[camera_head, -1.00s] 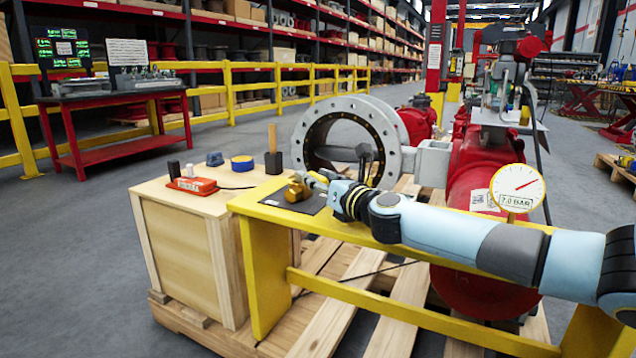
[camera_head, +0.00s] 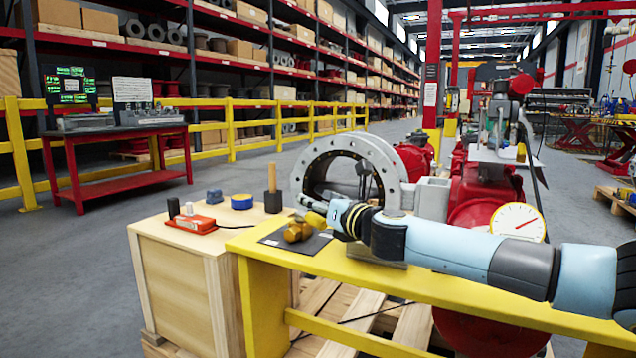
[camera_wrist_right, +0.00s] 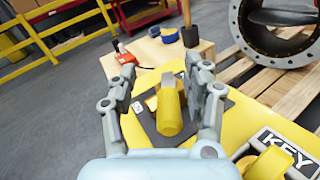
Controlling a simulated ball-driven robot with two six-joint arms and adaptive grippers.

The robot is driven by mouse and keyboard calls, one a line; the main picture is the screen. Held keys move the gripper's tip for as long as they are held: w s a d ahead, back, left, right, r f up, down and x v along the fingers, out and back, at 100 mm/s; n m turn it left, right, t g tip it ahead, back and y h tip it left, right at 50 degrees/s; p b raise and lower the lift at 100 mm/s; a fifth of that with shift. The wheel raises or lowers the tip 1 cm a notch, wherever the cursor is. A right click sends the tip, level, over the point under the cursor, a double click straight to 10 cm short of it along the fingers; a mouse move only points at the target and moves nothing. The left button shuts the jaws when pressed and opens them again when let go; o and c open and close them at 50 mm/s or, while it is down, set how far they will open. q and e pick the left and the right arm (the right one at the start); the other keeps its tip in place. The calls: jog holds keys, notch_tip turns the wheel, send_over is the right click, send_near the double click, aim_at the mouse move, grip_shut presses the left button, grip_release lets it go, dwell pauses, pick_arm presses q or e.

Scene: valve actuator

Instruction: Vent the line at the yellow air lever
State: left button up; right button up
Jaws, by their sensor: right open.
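The yellow air lever (camera_wrist_right: 169,112) stands on a brass valve body (camera_head: 297,232), which sits on a dark mat (camera_head: 272,239) on the yellow bench. In the right wrist view the lever points towards the camera, between the open fingers of my right gripper (camera_wrist_right: 166,82). Gaps show on both sides of the lever. In the head view my right gripper (camera_head: 311,206) is just above and beside the valve body, and the lever's yellow tip shows under it. A round pressure gauge (camera_head: 518,222) stands behind my right arm, its lower part hidden. My left gripper is not in view.
A wooden crate (camera_head: 178,275) with a red device (camera_head: 191,224), a mallet (camera_head: 272,190) and small items stands left of the bench (camera_head: 470,278). A large grey flanged valve ring (camera_head: 385,155) is close behind the gripper. A yellow KEY-labelled part (camera_wrist_right: 268,160) is near the right wrist.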

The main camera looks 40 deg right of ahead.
notch_tip(320, 180, up, 6)
jog(key=shift+f, duration=0.15)
